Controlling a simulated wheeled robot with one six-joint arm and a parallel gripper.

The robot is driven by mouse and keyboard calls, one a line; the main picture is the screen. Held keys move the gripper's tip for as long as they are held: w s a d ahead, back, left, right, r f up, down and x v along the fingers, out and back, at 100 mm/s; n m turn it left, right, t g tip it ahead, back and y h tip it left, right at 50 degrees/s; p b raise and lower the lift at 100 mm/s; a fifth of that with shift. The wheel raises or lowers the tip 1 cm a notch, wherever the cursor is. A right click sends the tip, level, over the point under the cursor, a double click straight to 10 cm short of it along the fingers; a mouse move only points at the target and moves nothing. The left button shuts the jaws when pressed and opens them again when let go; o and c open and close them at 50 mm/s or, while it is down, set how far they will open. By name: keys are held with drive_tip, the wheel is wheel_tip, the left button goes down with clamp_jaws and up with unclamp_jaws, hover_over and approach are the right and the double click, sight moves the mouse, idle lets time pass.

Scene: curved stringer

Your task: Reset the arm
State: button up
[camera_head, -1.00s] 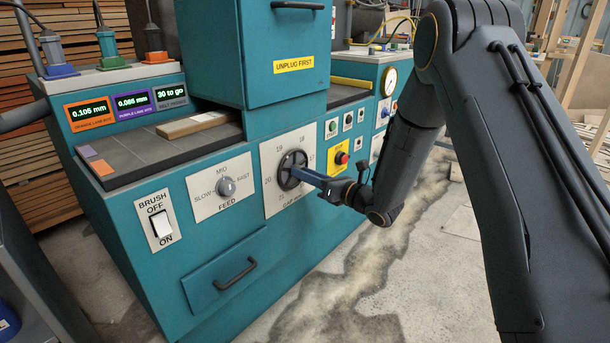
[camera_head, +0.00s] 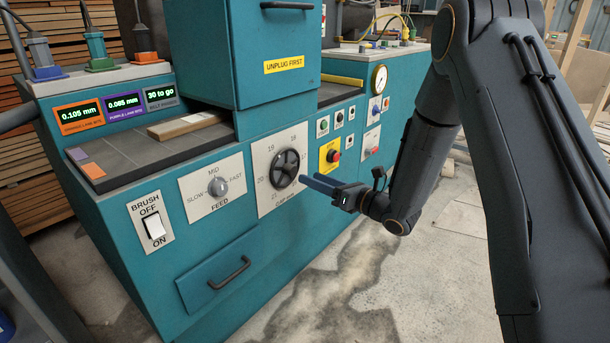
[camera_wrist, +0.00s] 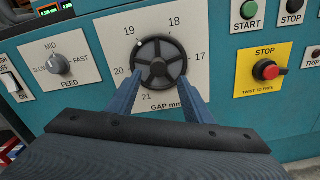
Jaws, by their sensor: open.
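My gripper (camera_head: 318,182) is in front of the teal machine, to the right of the black gap handwheel (camera_head: 286,168). Its two blue fingers (camera_wrist: 160,100) are apart with nothing between them. In the wrist view the handwheel (camera_wrist: 158,63) sits beyond the fingertips, centred between them, on a white plate marked 17 to 21 and GAP mm. A pale dot on the wheel's rim is at its upper left, near 19. In the head view the fingers are clear of the wheel. My arm reaches in from the right.
The feed knob (camera_head: 218,187) and brush switch (camera_head: 154,226) are left of the wheel. The red stop button (camera_head: 333,156) on its yellow plate is to the right, close behind my gripper. A drawer handle (camera_head: 230,272) sticks out below. Floor in front is free.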

drive_tip(key=shift+s+d, duration=0.35)
drive_tip(key=shift+d, duration=0.05)
drive_tip(key=shift+a, duration=0.1)
drive_tip(key=s+d+r+n+g+h, duration=0.15)
drive_tip(key=s+n+g+h, duration=0.5)
drive_tip(key=s+n, duration=1.2)
drive_tip(key=s+r+n+g+h, duration=0.3)
drive_tip(key=s+n+g+h, duration=0.3)
drive_tip(key=s+n, duration=1.3)
drive_tip(key=s+d+r+m+h+p, duration=0.1)
drive_tip(key=d+r+m+p, duration=0.3)
drive_tip(key=d+r+p, duration=0.4)
drive_tip(key=s+d+r+m+t+p, duration=0.1)
drive_tip(key=s+d+r+m+p, duration=0.1)
drive_tip(key=d+r+m+p, duration=0.2)
drive_tip(key=d+r+p, duration=0.3)
drive_tip(key=r+p, duration=0.4)
drive_tip(key=p, duration=0.5)
drive_tip(key=shift+d+h+p, duration=0.3)
drive_tip(key=shift+d+h, duration=0.05)
drive_tip(key=shift+d, duration=0.05)
